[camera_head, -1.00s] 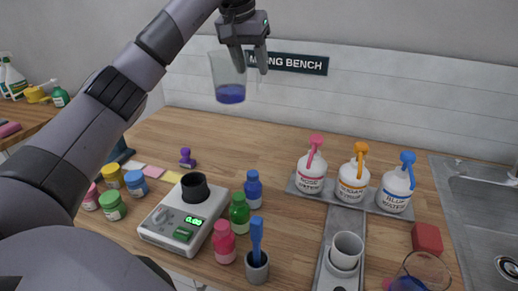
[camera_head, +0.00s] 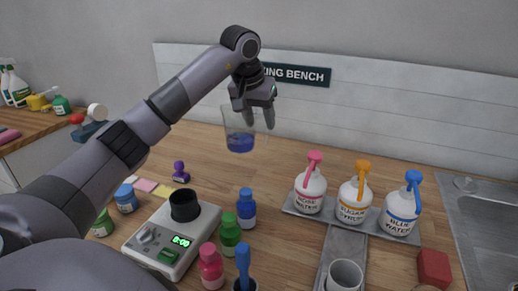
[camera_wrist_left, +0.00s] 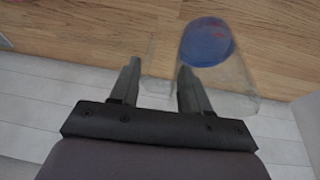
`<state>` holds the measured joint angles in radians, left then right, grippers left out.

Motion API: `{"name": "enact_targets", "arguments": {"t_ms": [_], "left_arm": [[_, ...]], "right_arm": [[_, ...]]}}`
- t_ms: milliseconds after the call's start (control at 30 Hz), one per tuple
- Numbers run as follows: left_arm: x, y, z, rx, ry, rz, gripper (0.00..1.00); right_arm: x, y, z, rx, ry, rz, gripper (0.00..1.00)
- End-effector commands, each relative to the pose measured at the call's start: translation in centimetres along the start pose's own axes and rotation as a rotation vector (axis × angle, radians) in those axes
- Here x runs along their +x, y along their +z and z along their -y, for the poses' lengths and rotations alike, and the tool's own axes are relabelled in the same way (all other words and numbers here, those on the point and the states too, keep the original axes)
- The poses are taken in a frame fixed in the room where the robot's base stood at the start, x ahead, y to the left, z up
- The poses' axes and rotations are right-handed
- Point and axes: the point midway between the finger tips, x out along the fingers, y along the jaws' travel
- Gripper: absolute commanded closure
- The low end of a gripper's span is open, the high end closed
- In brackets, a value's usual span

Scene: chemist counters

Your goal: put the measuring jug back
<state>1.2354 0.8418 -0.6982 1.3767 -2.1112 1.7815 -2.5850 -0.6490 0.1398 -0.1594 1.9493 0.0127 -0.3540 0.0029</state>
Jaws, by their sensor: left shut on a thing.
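The measuring jug (camera_head: 240,138) is clear, with blue liquid in its bottom. My left gripper (camera_head: 259,119) holds it above the back part of the wooden bench, in front of the white panelled wall, and it looks roughly upright. In the left wrist view the jug (camera_wrist_left: 212,62) is at the right of the left gripper (camera_wrist_left: 157,78). A faint clear part, apparently its handle, lies between the fingers. My right gripper is not in view.
A rack (camera_head: 333,233) carries pink, orange and blue pump bottles at the right, near the sink (camera_head: 490,225). A scale (camera_head: 160,247) with a black cup and small coloured bottles stand in front. The bench (camera_head: 285,160) at the back is clear.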

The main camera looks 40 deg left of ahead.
Motion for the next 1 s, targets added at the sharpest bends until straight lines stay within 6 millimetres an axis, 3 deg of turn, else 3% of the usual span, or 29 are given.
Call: {"name": "enact_targets", "arguments": {"t_ms": [133, 600, 1000], "left_arm": [[2.5, 1.0, 0.2, -0.001, -0.001, 0.001, 1.0], [6.8, 2.5, 0.4, 0.0, 0.001, 0.001, 1.0], [7.7, 2.8, 0.5, 0.0, 0.0, -0.003, 1.0]], "right_arm": [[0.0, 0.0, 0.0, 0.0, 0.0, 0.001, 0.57], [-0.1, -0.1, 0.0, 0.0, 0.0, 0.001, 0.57], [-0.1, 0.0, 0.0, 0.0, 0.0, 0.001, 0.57]]}}
